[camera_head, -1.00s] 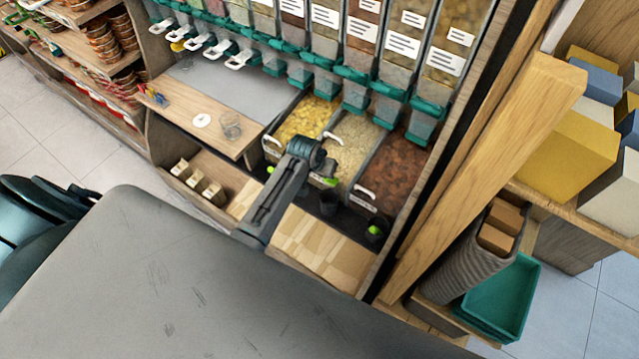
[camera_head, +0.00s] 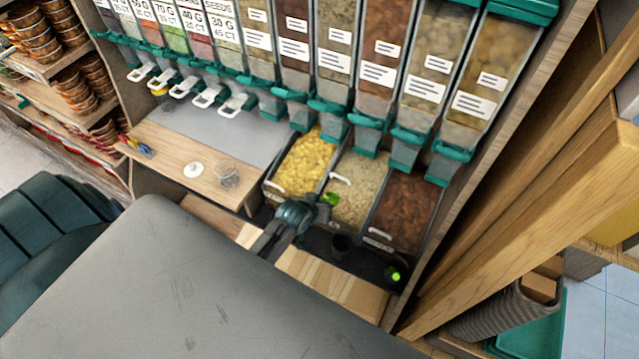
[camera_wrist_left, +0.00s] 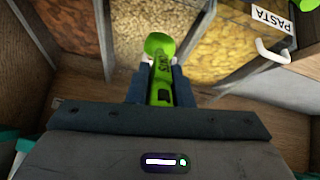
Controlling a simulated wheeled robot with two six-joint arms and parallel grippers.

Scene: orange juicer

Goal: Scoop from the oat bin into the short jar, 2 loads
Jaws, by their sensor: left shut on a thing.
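My left gripper (camera_head: 302,209) is shut on a green scoop (camera_head: 331,198). The scoop is near the front left of the oat bin (camera_head: 364,176), close to its border with the pasta bin. The wrist view shows the scoop (camera_wrist_left: 159,52) between the jaws (camera_wrist_left: 158,88), with its head in front of the pale oats (camera_wrist_left: 146,24). I cannot tell whether it touches the oats. A short clear jar (camera_head: 228,174) stands on the wooden counter to the left; its contents are unclear. My right gripper is not in view.
Yellow pasta (camera_head: 303,165) lies left of the oats, and a reddish-brown bin (camera_head: 405,207) lies right. Black cups (camera_head: 342,244) stand in front; another holds something green (camera_head: 396,275). A white disc (camera_head: 193,170) lies beside the jar. Dispensers hang above the bins.

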